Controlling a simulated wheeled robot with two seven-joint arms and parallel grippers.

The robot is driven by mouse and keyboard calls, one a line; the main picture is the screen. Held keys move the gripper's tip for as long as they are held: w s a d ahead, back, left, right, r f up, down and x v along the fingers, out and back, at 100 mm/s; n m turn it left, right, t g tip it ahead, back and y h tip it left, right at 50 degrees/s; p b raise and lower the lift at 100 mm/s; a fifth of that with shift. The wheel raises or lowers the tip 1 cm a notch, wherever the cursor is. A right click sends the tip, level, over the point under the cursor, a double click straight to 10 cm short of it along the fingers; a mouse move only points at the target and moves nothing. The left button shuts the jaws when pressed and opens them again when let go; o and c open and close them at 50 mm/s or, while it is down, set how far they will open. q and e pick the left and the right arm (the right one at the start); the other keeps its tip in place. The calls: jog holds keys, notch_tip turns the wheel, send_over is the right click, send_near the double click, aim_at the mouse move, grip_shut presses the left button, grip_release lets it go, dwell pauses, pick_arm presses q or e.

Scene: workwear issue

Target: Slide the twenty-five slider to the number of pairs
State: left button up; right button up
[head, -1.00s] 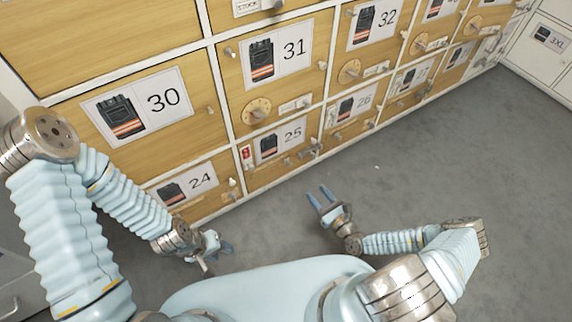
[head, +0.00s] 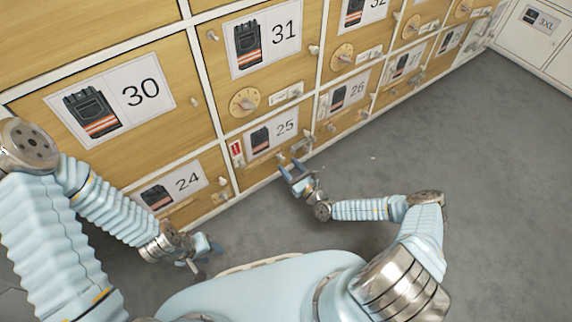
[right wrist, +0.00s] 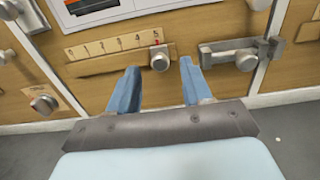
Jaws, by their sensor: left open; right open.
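The twenty-five door (head: 258,170) carries a card (head: 272,136) with a garment picture and the number 25. Its slider is a silver round knob (right wrist: 159,58) on a wooden rail under a scale (right wrist: 110,46) marked 1 to 5. The knob stands at the 5 end, by a red mark. My right gripper (head: 292,170) is open in front of this door. In the right wrist view its blue fingertips (right wrist: 158,76) lie either side of the knob, just below it; contact cannot be told. My left gripper (head: 208,246) is open and empty, low beside the twenty-four door (head: 205,200).
A latch bar (right wrist: 235,50) with knobs is right of the slider, and another knob (right wrist: 43,103) lies lower left. A red-and-white tag (head: 236,150) is left of the 25 card. A dial (head: 244,101) is on the 31 door above.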

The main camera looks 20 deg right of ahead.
aim_at(281, 158)
jog(key=shift+x, duration=1.25)
grip_shut()
